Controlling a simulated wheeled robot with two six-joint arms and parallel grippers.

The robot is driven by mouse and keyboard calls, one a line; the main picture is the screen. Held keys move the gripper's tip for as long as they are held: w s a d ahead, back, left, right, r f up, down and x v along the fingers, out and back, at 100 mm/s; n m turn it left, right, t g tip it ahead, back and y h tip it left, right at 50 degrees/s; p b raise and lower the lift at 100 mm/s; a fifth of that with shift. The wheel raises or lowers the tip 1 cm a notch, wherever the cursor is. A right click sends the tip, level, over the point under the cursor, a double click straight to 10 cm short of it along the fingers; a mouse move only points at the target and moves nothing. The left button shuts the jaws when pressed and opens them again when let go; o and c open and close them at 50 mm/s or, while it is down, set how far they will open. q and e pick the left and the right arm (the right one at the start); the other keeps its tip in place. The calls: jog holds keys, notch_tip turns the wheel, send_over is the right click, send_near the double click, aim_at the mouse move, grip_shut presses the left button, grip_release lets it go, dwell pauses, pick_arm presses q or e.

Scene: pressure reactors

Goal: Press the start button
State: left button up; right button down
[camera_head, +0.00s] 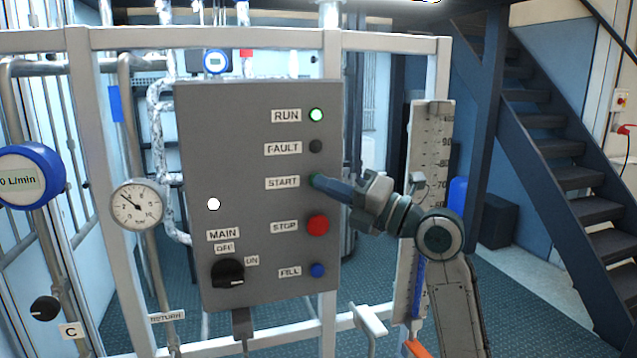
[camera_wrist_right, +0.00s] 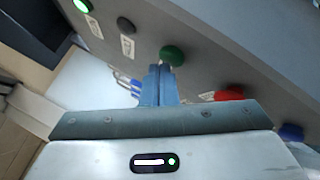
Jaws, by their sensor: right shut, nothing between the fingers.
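The grey control panel (camera_head: 250,150) stands in front of me, with labels down its right side. The green start button (camera_head: 315,181) sits beside the START label (camera_head: 282,183). In the right wrist view the green button (camera_wrist_right: 172,55) shows just past my fingertips. My right gripper (camera_head: 322,184) is shut and empty, its tips at the start button and partly covering it. I cannot tell whether they touch it. In the right wrist view the closed blue fingers (camera_wrist_right: 158,80) point at the panel. The RUN lamp (camera_head: 316,115) is lit green. My left gripper is not in view.
Below are the red stop button (camera_head: 317,225) and the blue fill button (camera_head: 318,270). The dark fault lamp (camera_head: 316,146) is above. The black main knob (camera_head: 228,273) is at the lower left. A level scale (camera_head: 432,130) stands right of the panel, close to my arm.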

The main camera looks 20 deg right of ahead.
jog(key=shift+s, duration=0.1)
jog(key=shift+s+b, duration=0.4)
jog(key=shift+s, duration=0.35)
jog(key=s+b, duration=0.1)
jog(key=s, duration=0.4)
jog(key=shift+d, duration=0.1)
dwell(0.5)
